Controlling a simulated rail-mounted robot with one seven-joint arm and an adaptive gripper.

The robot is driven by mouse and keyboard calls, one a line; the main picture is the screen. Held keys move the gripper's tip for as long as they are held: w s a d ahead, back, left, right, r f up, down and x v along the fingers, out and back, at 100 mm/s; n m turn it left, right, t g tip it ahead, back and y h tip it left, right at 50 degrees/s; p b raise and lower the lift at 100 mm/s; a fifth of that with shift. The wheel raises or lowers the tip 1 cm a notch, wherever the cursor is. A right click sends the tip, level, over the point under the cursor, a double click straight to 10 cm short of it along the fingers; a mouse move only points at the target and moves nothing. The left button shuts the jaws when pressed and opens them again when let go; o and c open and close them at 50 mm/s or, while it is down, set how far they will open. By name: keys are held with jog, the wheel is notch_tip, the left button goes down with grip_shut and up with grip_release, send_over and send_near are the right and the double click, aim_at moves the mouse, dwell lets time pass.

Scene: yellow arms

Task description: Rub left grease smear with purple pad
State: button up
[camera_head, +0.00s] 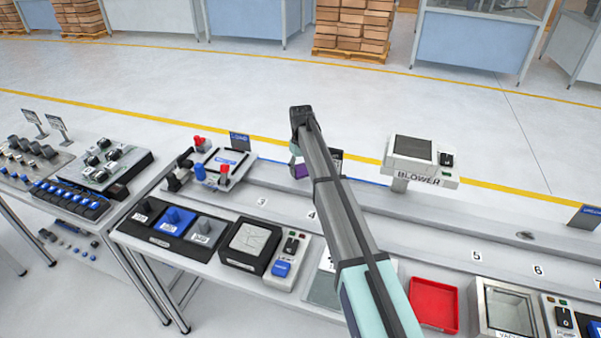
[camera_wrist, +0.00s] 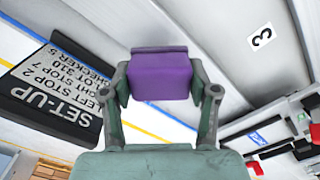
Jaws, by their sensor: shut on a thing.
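My gripper (camera_wrist: 163,98) is shut on the purple pad (camera_wrist: 160,80), with one finger on each side of it in the wrist view. In the head view the pad (camera_head: 300,171) shows as a small purple patch left of my arm, over the back part of the bench near label 3. Most of my gripper is hidden behind my arm there. A dark grease smear (camera_head: 525,236) lies on the grey bench strip between labels 5 and 6. No other smear shows; the surface behind my arm and under the pad is hidden. I cannot tell whether the pad touches the bench.
The blower unit (camera_head: 420,160) stands right of my arm. A fixture with red and blue knobs (camera_head: 212,168) is to the left. A black set-up sign (camera_wrist: 55,95) is close beside the gripper in the wrist view. A red tray (camera_head: 434,305) lies in front; the strip around label 5 is clear.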

jog(key=shift+r+p, duration=0.7)
jog(key=shift+r, duration=1.35)
